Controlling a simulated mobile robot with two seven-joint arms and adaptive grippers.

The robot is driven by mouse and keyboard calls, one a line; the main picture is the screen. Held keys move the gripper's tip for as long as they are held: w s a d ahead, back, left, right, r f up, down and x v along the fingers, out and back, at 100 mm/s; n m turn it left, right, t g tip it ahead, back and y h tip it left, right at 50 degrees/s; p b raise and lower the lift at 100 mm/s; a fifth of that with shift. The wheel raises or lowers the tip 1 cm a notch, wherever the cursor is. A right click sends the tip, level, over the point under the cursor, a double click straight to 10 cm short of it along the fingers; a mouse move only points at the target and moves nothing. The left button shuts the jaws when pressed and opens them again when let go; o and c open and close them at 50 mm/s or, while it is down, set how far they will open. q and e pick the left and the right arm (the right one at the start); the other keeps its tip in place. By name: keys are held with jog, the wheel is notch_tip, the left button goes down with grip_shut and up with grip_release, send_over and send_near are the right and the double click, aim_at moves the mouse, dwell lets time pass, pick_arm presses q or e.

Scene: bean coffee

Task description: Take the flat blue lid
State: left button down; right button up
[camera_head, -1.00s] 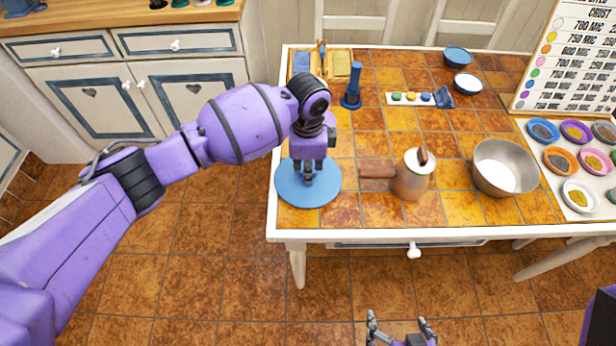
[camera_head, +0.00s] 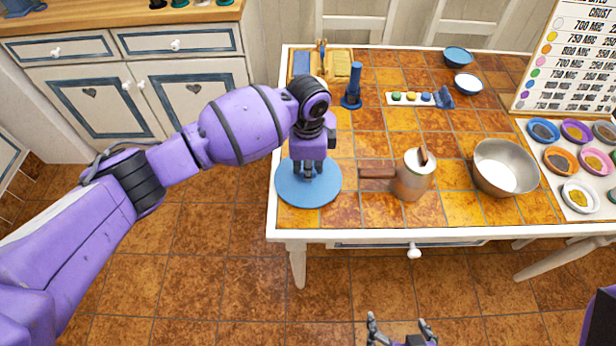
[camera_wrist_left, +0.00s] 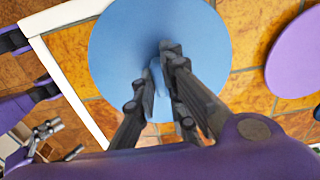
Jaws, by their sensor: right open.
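The flat blue lid (camera_head: 297,196) is a round disc lying on the tiled table's front left corner. It fills the upper middle of the left wrist view (camera_wrist_left: 115,50). My left gripper (camera_head: 308,170) points down over the lid's middle. In the left wrist view its two fingertips (camera_wrist_left: 158,68) are close together, with a small light blue piece between them. I cannot tell whether they grip it or stand just apart. My right gripper (camera_head: 402,328) is open and empty, low at the bottom edge, in front of the table.
A metal pot with a brown handle (camera_head: 412,182) stands right of the lid, and a steel bowl (camera_head: 505,168) beyond it. A blue upright tool (camera_head: 352,86) and a wooden box (camera_head: 340,66) are behind. Small coloured bowls (camera_head: 560,160) are at the right.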

jog(key=shift+w+r, duration=0.1)
pick_arm(q)
jog(key=shift+r+p, duration=2.1)
jog(key=shift+r, duration=1.9)
pick_arm(e)
jog(key=w+r+t, duration=0.1)
jog(key=w+r, duration=0.4)
jog(key=r, duration=0.2)
jog(key=shift+w+r+t, duration=0.15)
jog(key=shift+t, duration=0.15)
